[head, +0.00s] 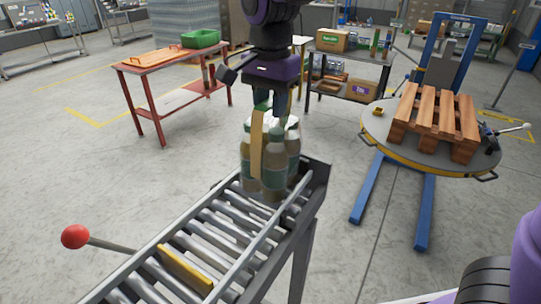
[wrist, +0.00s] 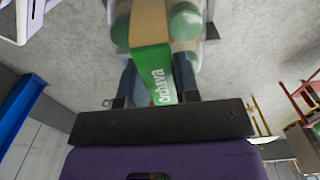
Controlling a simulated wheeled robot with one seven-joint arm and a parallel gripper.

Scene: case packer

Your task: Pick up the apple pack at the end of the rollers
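Firm contact is not visible.
A dark end plate (head: 320,175) closes the rollers. A red-knobbed lever (head: 75,237) and a yellow bar (head: 185,270) are nearer. A blue lift with a round turntable (head: 385,140) carries a wooden pallet (head: 435,115) at right. A red table (head: 165,70) stands behind left.

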